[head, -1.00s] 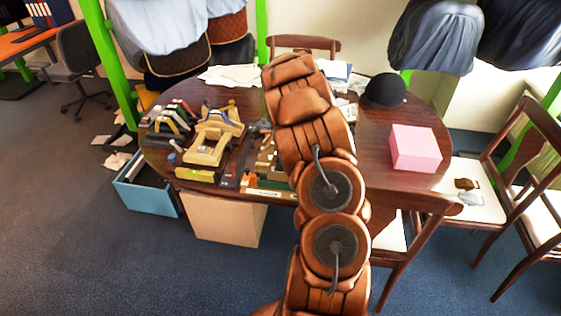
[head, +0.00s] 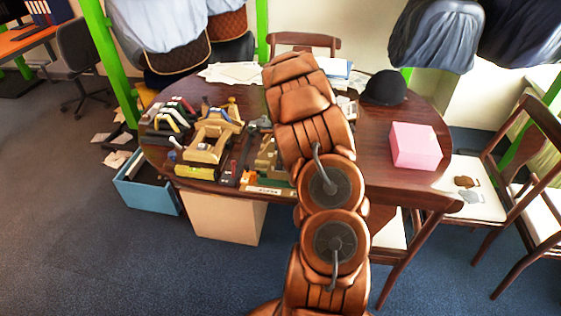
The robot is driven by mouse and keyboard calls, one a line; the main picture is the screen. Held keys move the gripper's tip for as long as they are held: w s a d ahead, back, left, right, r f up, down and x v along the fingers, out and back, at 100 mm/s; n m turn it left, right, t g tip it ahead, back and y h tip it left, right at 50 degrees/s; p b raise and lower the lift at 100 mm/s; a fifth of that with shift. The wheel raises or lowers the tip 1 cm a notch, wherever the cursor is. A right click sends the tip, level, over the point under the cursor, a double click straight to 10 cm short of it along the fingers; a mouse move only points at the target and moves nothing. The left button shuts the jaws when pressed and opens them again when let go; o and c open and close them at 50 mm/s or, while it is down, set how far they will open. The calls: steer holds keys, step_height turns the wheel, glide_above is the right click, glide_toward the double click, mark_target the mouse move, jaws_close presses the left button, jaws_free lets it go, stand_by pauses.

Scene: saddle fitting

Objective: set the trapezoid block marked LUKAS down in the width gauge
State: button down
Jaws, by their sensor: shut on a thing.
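My gripper is not visible; my brown arm covers the middle of the table in the head view and hides whatever lies behind it. I cannot make out the trapezoid block marked LUKAS. A light wooden stand (head: 207,150) with raised parts is on the left half of the table; I cannot tell whether it is the width gauge. Another tan, stepped piece (head: 267,158) is partly hidden by my arm. A pale label strip (head: 264,190) lies at the table's front edge, its writing too small to read.
The dark round table (head: 375,165) has several dark and coloured gullet pieces (head: 170,120) at left. A pink box (head: 415,147) and a black cap (head: 384,90) stand at right. Papers (head: 235,73) lie at the back. Wooden chairs (head: 490,185) flank the right side.

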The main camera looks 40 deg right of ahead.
steer(key=shift+f+b, duration=0.4)
steer(key=shift+f, duration=0.8)
stand_by(1.7)
stand_by(0.3)
steer(key=c, duration=1)
jaws_free()
steer(key=shift+o, duration=0.2)
steer(key=o, duration=0.3)
steer(key=shift+o, duration=0.2)
steer(key=shift+r, duration=0.15)
steer(key=shift+r+p, duration=0.5)
steer(key=shift+r, duration=1.85)
steer(key=shift+r, duration=0.1)
